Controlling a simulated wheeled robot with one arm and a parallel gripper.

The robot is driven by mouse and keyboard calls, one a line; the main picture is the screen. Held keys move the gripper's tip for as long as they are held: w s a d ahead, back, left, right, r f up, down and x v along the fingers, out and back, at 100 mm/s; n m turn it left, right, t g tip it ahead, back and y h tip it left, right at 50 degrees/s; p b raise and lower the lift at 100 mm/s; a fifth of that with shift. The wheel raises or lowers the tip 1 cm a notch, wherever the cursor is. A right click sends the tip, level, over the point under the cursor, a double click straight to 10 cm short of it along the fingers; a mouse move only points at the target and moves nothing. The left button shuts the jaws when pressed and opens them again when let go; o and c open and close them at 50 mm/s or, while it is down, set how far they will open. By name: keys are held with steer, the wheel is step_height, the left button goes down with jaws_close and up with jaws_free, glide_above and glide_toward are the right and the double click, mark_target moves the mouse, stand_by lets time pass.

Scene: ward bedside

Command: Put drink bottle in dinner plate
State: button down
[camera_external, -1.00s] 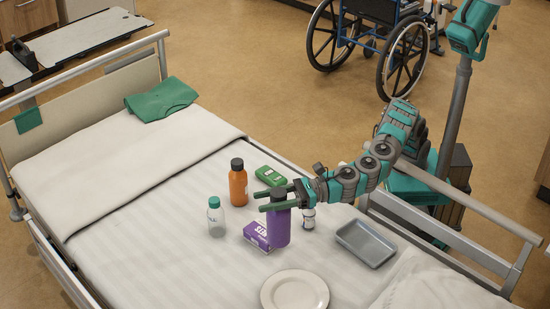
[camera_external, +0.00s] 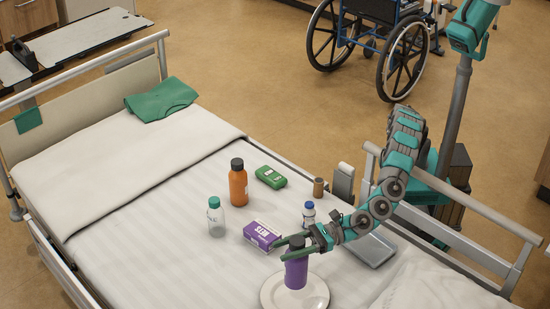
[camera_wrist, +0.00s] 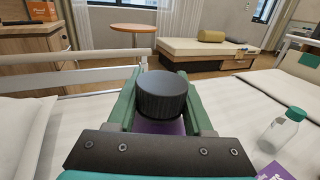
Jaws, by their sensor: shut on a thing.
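The purple drink bottle (camera_external: 296,271) with a dark cap is upright over the middle of the white dinner plate (camera_external: 268,299). I cannot tell whether its base touches the plate. My gripper (camera_external: 291,248) is shut on the bottle near its top. In the wrist view the dark ridged cap (camera_wrist: 162,97) sits between the green fingers of my gripper (camera_wrist: 160,108). The plate is hidden in the wrist view.
On the bed near the plate are a purple box (camera_external: 262,235), a small blue-capped bottle (camera_external: 308,213) and a grey tray (camera_external: 371,250). An orange bottle (camera_external: 238,187), a clear green-capped bottle (camera_external: 216,220) and a green case (camera_external: 270,177) stand further back.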

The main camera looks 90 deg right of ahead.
mark_target(286, 268)
steer(key=shift+f, duration=3.8)
steer(key=shift+f, duration=0.15)
steer(key=shift+c, duration=1.5)
jaws_free()
